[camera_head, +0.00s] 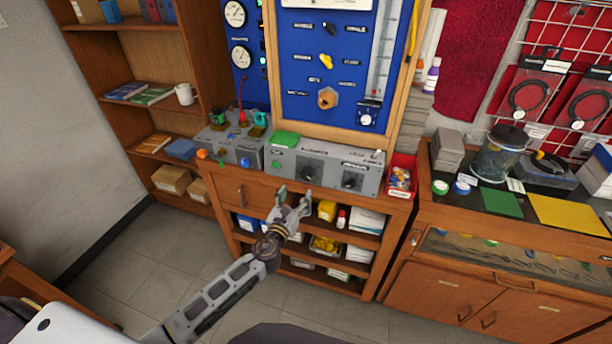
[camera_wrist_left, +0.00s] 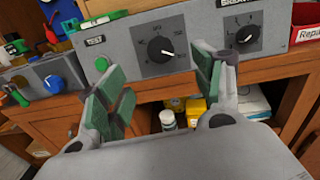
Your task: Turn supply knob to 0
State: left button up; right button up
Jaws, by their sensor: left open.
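A grey control box (camera_head: 325,168) stands on the wooden bench and carries two black rotary knobs. The left black knob (camera_head: 308,172) also shows in the left wrist view (camera_wrist_left: 160,48), with a white pointer line aimed right and slightly down. The right black knob (camera_head: 349,180) sits on a second dial, which shows in the wrist view (camera_wrist_left: 243,36). I cannot read which knob is labelled supply. My left gripper (camera_head: 294,201) is open and empty, in front of and below the left knob, apart from the box.
A smaller box with coloured controls (camera_head: 237,145) stands left of the grey box, and a red bin (camera_head: 402,175) right of it. A blue panel (camera_head: 297,90) with gauges and valves rises behind. Stocked shelves (camera_head: 325,265) lie below the bench top.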

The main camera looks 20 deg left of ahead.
aim_at(306, 176)
pick_arm(q)
jog(key=shift+w+d, duration=0.15)
jog(key=shift+w, duration=5.7)
jog(key=shift+c, duration=0.4)
jog(key=c, duration=0.9)
